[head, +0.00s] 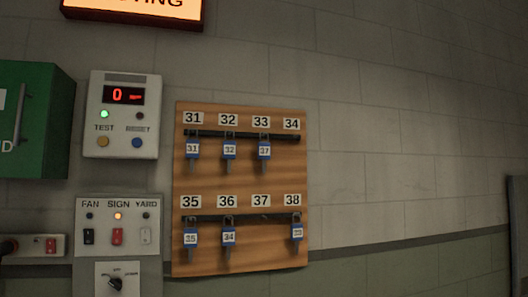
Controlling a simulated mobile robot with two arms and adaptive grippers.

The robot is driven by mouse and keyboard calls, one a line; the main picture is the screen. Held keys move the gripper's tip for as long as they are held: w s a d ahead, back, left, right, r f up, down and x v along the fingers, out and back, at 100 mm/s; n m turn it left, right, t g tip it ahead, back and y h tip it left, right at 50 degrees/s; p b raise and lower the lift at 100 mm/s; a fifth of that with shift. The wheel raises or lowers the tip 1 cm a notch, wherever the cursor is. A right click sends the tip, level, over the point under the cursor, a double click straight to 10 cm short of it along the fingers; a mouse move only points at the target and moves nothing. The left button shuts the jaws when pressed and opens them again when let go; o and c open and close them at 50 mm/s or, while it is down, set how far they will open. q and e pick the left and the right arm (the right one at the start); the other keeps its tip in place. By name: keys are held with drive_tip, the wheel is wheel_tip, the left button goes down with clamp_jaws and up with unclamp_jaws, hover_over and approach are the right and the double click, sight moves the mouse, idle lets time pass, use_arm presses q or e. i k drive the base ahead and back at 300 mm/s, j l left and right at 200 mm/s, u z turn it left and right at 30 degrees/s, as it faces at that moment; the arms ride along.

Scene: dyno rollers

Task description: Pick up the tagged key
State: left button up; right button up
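A wooden key board (240,185) hangs on the wall with two dark hook rails. In the upper row, a key tagged 31 (193,149) hangs under label 31, one tagged 32 (229,150) under 32, and one that seems to read 37 (264,151) under 33. In the lower row, a key tagged 35 (190,239) hangs under 35, one that seems to read 34 (228,237) under 36, and one that seems to read 33 (297,232) under 38. No key hangs under 34 or 37. Neither gripper is in view.
Left of the board are a control box (122,146) showing a red 0, a FAN/SIGN/YARD switch panel (117,237), a rotary switch (117,281) and a green cabinet (35,110). A lit sign (135,10) is above. The wall right of the board is bare.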

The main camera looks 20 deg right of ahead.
sight(263, 147)
drive_tip(key=z, duration=0.3)
drive_tip(key=i+z, duration=0.15)
drive_tip(key=z, duration=0.25)
drive_tip(key=i+j+z, duration=0.15)
drive_tip(key=z, duration=0.25)
drive_tip(key=i+j+z, duration=0.1)
drive_tip(key=z, duration=0.3)
drive_tip(key=i+j+z, duration=0.15)
drive_tip(key=z, duration=0.2)
